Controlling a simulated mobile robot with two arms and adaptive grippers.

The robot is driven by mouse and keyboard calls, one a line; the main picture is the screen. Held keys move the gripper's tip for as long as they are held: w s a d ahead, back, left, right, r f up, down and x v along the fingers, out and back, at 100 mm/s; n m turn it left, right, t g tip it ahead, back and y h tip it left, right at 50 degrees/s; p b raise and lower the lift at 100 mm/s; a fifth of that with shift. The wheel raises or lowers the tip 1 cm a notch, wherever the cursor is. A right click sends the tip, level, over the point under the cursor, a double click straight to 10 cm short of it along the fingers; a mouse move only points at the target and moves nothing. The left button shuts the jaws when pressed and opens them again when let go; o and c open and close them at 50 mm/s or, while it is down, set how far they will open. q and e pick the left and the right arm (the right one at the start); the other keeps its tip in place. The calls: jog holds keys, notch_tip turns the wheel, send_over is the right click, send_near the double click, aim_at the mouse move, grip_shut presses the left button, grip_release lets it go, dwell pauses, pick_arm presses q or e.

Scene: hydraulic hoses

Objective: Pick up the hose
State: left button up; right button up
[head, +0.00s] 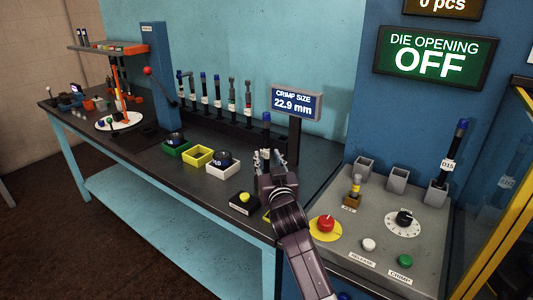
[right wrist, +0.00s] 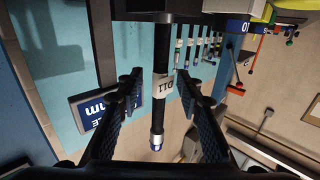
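A black hose with a white D11 label and a blue-ringed tip (right wrist: 158,125) runs between the fingers of my right gripper (right wrist: 160,84) in the right wrist view. The fingers are apart, with a visible gap to the hose on both sides. In the head view my right gripper (head: 269,156) is over the front of the bench, beside the crimp size display. A blue hose tip (head: 267,118) shows just above it, and the gripper hides what is lower. My left gripper is not in view.
The crimp size display (head: 297,103) stands close to the right of the gripper. Several upright hoses (head: 217,92) line the back of the bench (head: 190,190). Green, yellow and white bins (head: 223,170) are to the left. A control panel (head: 430,225) and another labelled hose (head: 449,160) are to the right.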

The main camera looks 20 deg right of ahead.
jog(key=shift+w+d, duration=0.15)
jog(key=shift+w, duration=0.95)
jog(key=shift+c, duration=0.4)
grip_shut()
jog(key=shift+r, duration=0.1)
